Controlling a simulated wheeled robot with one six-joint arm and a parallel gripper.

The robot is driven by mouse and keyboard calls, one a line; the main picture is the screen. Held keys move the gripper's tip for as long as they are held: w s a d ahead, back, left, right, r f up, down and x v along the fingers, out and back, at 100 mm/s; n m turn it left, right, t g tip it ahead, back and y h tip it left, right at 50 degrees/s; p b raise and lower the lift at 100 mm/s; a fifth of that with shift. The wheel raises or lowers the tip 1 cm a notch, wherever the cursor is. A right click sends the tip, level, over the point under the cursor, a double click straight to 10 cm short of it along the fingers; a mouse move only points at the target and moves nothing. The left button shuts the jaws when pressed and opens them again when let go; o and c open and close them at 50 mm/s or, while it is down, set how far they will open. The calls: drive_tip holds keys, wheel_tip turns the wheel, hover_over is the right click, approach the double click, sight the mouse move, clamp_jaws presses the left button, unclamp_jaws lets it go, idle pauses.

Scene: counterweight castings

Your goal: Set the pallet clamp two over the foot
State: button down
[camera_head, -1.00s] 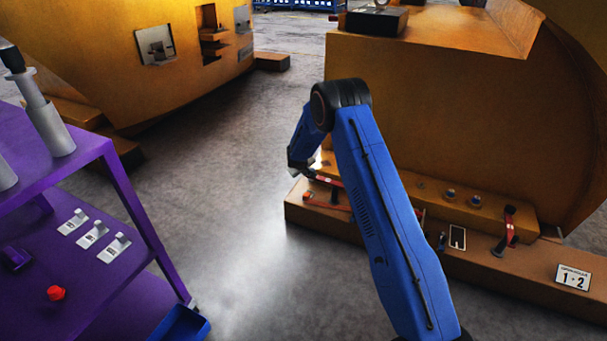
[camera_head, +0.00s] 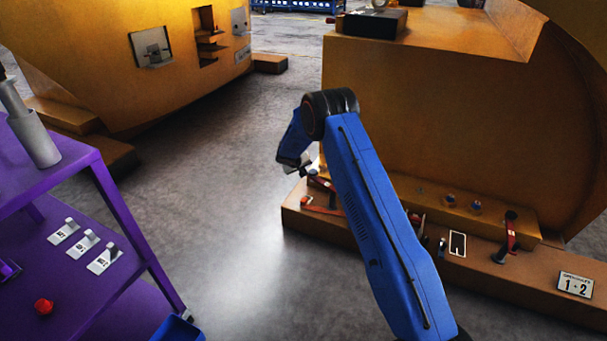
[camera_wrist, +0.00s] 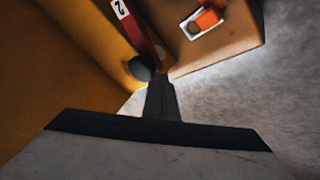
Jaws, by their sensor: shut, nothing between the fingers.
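Clamp two is a red bar with a white "2" label (camera_wrist: 138,28) in the wrist view, ending in a dark round knob. It lies along the lower edge of the yellow casting, and in the head view it shows as a short red bar (camera_head: 322,183) just below my gripper (camera_head: 298,168). My gripper's fingers (camera_wrist: 161,82) are shut and empty, with their tips close beside the knob; whether they touch cannot be told. The casting's foot (camera_head: 410,188) is partly hidden by my arm. Whether the bar lies over the foot is unclear.
A brown base beam (camera_head: 530,282) runs under the casting, with a second red clamp (camera_head: 511,235) and a "1·2" sign (camera_head: 575,284). An orange piece (camera_wrist: 208,19) sits on the beam near its end. A purple cart (camera_head: 85,270) stands left. Floor between is clear.

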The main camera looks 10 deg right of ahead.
drive_tip(key=w+d+m+g, duration=0.1)
drive_tip(key=w+d+m, duration=0.1)
drive_tip(key=d, duration=0.1)
drive_tip(key=w+d+m+g+h, duration=0.1)
drive_tip(key=w+d+m, duration=0.1)
drive_tip(key=m, duration=0.1)
drive_tip(key=w+d+m+g+h, duration=0.1)
drive_tip(key=w+d+m+g, duration=0.1)
drive_tip(key=d, duration=0.1)
drive_tip(key=shift+d+m, duration=0.35)
drive_tip(key=shift+m, duration=0.05)
drive_tip(key=shift+w+d+m+g+h, duration=0.15)
drive_tip(key=shift+d+m+g, duration=0.4)
drive_tip(key=shift+d, duration=0.3)
drive_tip(key=shift+d+m+g+h, duration=0.15)
drive_tip(key=shift+d+m+g, duration=0.2)
drive_tip(key=shift+d+m, duration=0.4)
drive_tip(key=shift+d, duration=1.95)
drive_tip(key=shift+s+d, duration=0.25)
drive_tip(key=shift+d, duration=0.3)
drive_tip(key=shift+s+d, duration=0.2)
drive_tip(key=shift+d, duration=0.3)
